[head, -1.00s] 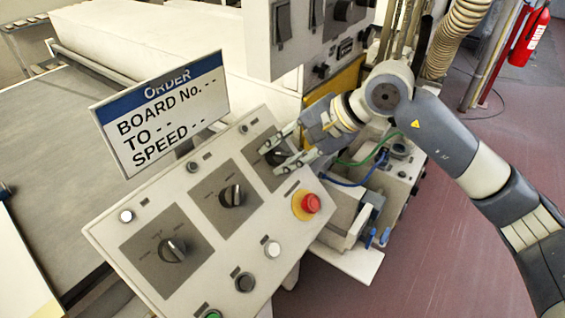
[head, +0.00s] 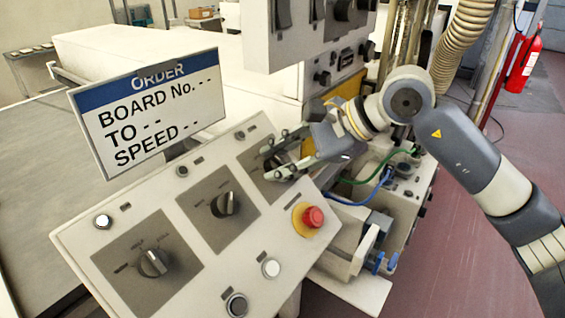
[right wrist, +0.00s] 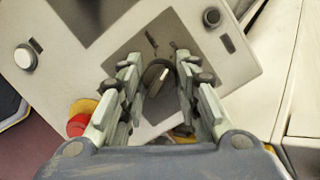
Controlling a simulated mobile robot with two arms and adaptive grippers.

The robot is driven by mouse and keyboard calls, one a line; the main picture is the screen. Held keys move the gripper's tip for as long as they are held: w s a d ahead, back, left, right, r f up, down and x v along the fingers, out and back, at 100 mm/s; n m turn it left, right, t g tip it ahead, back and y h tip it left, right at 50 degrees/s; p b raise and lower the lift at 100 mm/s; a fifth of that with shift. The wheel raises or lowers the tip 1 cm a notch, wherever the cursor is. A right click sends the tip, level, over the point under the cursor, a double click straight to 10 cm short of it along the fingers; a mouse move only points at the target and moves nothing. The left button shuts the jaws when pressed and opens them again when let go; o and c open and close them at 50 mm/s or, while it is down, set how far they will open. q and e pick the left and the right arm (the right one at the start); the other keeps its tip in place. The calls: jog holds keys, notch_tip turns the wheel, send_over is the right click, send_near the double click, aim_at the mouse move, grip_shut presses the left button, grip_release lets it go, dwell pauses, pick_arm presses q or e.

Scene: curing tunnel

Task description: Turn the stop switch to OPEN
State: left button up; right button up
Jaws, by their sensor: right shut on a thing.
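A sloping light control panel (head: 215,257) carries three rotary switches on grey plates. My right gripper (head: 272,163) is at the farthest switch, at the panel's upper right, with its fingers on both sides of the black knob. The right wrist view shows this knob (right wrist: 155,78) between the fingers, and the gripper is shut on it. The fingers partly hide its plate in the head view, and its markings are too small to read. The middle switch (head: 225,203) and the near switch (head: 153,263) are untouched. My left gripper is not in view.
An order sign (head: 150,110) stands behind the panel. A cabinet with switches (head: 310,30) rises behind, and blue and green cables (head: 365,195) lie right of the panel.

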jog(key=o, duration=1.1)
jog(key=shift+c, duration=0.2)
jog(key=shift+d+r, duration=0.2)
jog(key=shift+d, duration=0.05)
jog(key=v, duration=1.1)
jog(key=shift+s+d, duration=0.15)
jog(key=shift+d, duration=0.05)
